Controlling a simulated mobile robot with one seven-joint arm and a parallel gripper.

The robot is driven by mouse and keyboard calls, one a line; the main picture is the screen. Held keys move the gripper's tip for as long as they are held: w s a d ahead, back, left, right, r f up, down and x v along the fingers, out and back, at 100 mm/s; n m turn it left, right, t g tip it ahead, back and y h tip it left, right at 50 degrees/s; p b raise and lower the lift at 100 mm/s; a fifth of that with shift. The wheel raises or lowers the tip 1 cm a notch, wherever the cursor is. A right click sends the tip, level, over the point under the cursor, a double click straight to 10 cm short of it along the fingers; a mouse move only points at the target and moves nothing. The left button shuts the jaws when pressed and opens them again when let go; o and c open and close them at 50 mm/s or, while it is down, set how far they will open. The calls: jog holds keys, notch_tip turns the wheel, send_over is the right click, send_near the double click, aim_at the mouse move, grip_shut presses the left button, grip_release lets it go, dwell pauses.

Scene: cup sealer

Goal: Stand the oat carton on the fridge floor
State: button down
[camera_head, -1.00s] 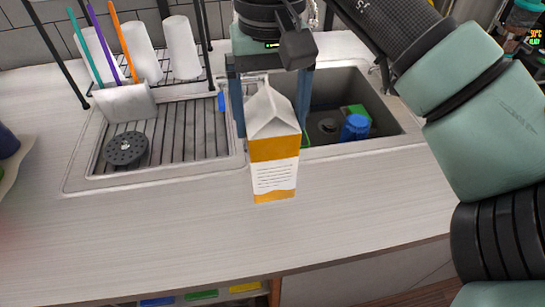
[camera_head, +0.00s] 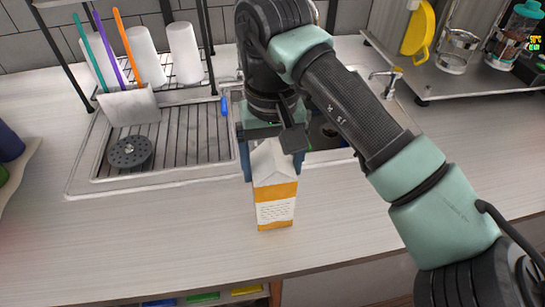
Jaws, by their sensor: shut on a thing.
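The oat carton (camera_head: 276,205) is white and orange with a gabled top and printed text on its front. It is upright over the counter in front of the sink. I cannot tell whether its base touches the counter. My gripper (camera_head: 273,165) is above and around the carton's upper part, shut on it, with one finger on each side. The fridge is not in view.
The counter (camera_head: 150,235) is clear in front of the sink and drainer (camera_head: 180,140). A drying rack with white cups (camera_head: 185,52) stands behind the drainer. A shelf with jars (camera_head: 459,50) is at the back right. Coloured items (camera_head: 203,298) show below the counter edge.

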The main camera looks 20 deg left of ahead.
jog(key=shift+c, duration=0.9)
grip_release()
jog(key=shift+f, duration=0.2)
jog(key=shift+o, duration=0.9)
jog(key=shift+r, duration=0.1)
jog(key=shift+r, duration=0.1)
